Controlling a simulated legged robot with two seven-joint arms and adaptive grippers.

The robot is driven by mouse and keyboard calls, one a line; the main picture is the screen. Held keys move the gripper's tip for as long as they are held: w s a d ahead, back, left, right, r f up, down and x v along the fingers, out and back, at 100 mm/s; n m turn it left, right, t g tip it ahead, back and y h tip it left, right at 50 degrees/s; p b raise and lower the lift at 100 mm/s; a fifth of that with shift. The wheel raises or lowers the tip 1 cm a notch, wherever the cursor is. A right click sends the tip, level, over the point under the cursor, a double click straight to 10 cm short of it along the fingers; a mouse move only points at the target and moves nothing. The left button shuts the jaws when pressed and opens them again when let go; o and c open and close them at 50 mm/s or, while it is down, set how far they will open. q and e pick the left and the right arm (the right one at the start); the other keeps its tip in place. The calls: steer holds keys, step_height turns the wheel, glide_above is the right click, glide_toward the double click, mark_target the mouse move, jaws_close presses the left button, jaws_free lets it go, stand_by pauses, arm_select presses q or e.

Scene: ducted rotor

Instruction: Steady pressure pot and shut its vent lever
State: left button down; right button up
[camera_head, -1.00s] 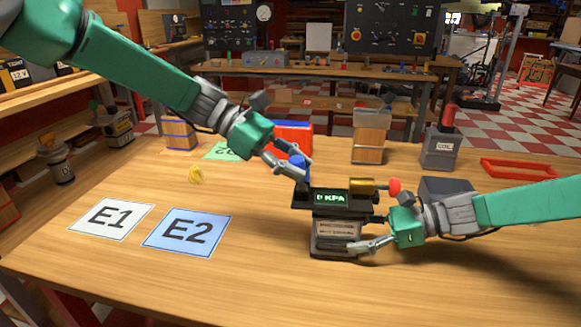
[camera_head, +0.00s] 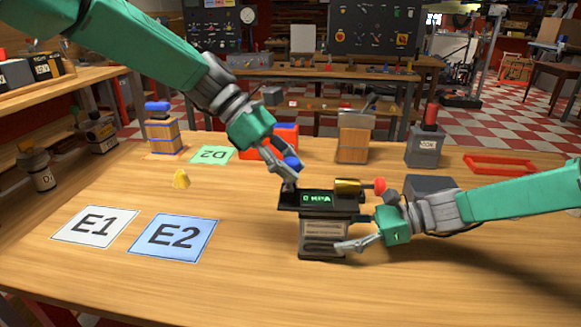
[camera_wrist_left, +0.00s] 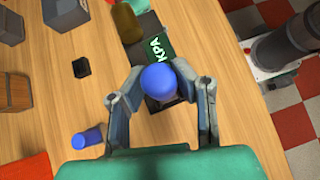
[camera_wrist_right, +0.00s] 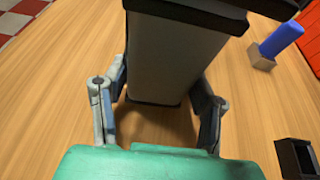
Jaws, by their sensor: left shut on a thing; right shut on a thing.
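The pressure pot (camera_head: 323,228) stands upright on the table, with a dark top, a green display reading 0 KPA and a brass cylinder (camera_head: 350,187) ending in a red knob (camera_head: 379,184). The vent lever's blue knob (camera_head: 291,162) rises at the pot's left end. My left gripper (camera_head: 284,172) is shut on this blue knob, which shows between its fingers in the left wrist view (camera_wrist_left: 160,83). My right gripper (camera_head: 352,240) is shut around the pot's lower body, seen between its fingers in the right wrist view (camera_wrist_right: 172,60). The lever's base is mostly hidden.
Mats marked E1 (camera_head: 95,227) and E2 (camera_head: 175,236) lie at left, with a small yellow piece (camera_head: 181,179) behind. A red bin (camera_head: 283,138), wooden container (camera_head: 355,140), grey block (camera_head: 424,148) and red frame (camera_head: 500,163) stand behind. The front table is clear.

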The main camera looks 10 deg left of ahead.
arm_select(q)
steer(key=c, duration=1.3)
jaws_free()
steer(key=shift+f, duration=0.1)
arm_select(e)
steer(key=shift+a, duration=0.1)
arm_select(q)
steer(key=shift+o, duration=0.2)
steer(key=v, duration=1.2)
arm_select(e)
steer(key=o, duration=1.2)
steer(key=shift+c, duration=0.2)
